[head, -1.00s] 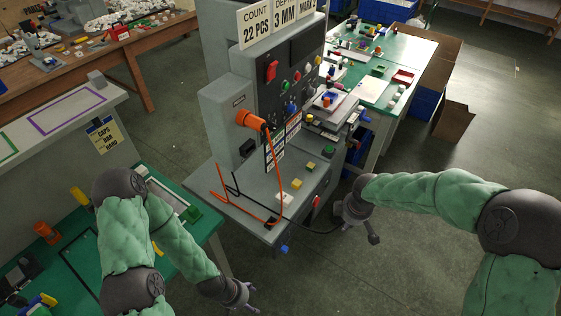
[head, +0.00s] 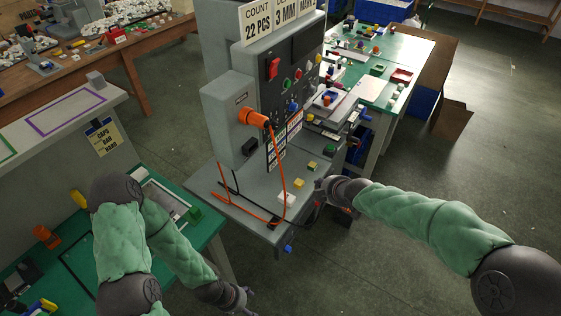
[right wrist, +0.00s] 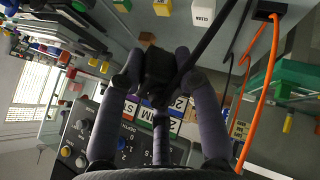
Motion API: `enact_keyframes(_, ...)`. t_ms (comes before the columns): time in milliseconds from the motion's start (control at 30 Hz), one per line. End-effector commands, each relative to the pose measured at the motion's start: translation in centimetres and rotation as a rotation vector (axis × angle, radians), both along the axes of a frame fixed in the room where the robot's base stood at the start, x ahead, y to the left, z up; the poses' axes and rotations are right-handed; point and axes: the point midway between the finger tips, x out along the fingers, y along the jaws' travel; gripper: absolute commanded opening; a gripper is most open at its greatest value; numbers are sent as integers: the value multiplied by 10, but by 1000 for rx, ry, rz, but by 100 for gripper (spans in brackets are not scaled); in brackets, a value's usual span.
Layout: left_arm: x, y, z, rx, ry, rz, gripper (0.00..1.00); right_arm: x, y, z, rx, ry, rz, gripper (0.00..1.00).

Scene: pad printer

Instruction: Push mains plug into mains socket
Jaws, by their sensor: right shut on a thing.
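My right gripper (head: 320,192) is at the right edge of the grey machine's bench. In the right wrist view its fingers (right wrist: 157,78) are shut on a black mains plug (right wrist: 158,66), with a black cable running up and right from it. In the head view the plug is too small and covered to make out. A black socket-like block (head: 249,147) sits low on the machine's side box, apart from the plug; I cannot tell if it is the mains socket. My left gripper (head: 243,298) hangs at the bottom, apart from the machine; its fingers are unclear.
An orange connector (head: 252,118) with an orange cable (head: 282,165) hangs above the bench. A green worktable (head: 205,228) is at the left.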

Motion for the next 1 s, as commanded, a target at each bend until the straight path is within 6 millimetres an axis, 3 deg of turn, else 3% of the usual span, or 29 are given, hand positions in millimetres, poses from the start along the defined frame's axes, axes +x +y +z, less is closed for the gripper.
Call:
enact_keyframes(667, 0, 0, -6, 0, 0, 0, 68, 13, 32, 31, 81, -220, 158, 0)
enact_keyframes(867, 0, 0, -14, 0, 0, 0, 68, 14, 70, 71, 203, -432, 330, 0)
enact_keyframes(1000, 0, 0, -19, 0, 0, 0, 68, 4, 100, 106, 317, -565, 467, 0)
